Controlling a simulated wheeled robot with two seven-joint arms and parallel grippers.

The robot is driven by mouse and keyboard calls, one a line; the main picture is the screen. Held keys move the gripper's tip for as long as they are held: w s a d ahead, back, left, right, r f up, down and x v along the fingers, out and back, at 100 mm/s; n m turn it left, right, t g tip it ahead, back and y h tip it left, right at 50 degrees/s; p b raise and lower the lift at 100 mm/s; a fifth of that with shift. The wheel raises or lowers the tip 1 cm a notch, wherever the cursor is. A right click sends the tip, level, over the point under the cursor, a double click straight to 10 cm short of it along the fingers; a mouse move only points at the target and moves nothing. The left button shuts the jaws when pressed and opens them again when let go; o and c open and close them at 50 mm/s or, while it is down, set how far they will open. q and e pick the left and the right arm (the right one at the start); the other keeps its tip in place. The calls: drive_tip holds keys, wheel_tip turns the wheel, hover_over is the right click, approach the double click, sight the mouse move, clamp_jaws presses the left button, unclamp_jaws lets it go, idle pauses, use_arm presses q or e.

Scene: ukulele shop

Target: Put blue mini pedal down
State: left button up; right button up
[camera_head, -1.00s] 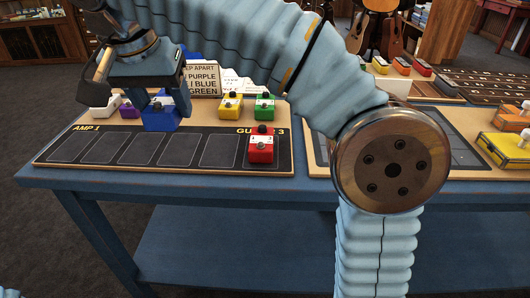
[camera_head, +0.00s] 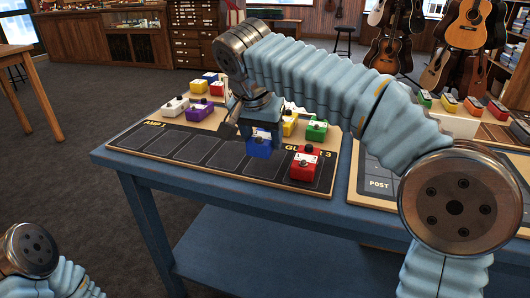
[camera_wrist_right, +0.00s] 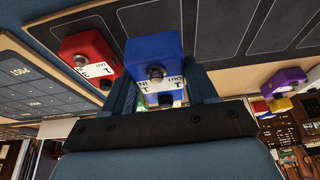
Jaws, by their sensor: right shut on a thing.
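The blue mini pedal (camera_head: 260,149) is in my right gripper (camera_head: 262,133), over the dark pedalboard mat (camera_head: 196,150), just left of the red pedal (camera_head: 305,166). In the right wrist view the blue pedal (camera_wrist_right: 154,50) sits between the two fingers of the gripper (camera_wrist_right: 160,92), which are shut on its sides. The red pedal (camera_wrist_right: 88,55) is beside it there with a small gap. I cannot tell whether the blue pedal's base touches the mat. The jaws are partly hidden in the head view. My left gripper is out of view; only part of that arm shows at lower left.
A white pedal (camera_head: 175,106) and a purple pedal (camera_head: 197,111) stand behind the mat at left. A yellow pedal (camera_head: 289,126) and a green pedal (camera_head: 316,130) stand behind the right end. Several outlined slots left of the blue pedal are empty. The blue table's (camera_head: 150,176) front edge is close.

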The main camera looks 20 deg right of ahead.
sight(265, 164)
drive_tip(key=x, duration=0.3)
drive_tip(key=shift+s+f, duration=0.15)
drive_tip(key=shift+f, duration=0.5)
drive_tip(key=shift+f+b, duration=0.15)
drive_tip(key=shift+b, duration=0.2)
drive_tip(key=o, duration=1.1)
drive_tip(key=shift+o, duration=0.2)
drive_tip(key=shift+r, duration=0.35)
drive_tip(key=p+v, duration=0.2)
drive_tip(key=v, duration=0.9)
drive_tip(key=shift+r, duration=0.25)
drive_tip(key=shift+s, duration=0.1)
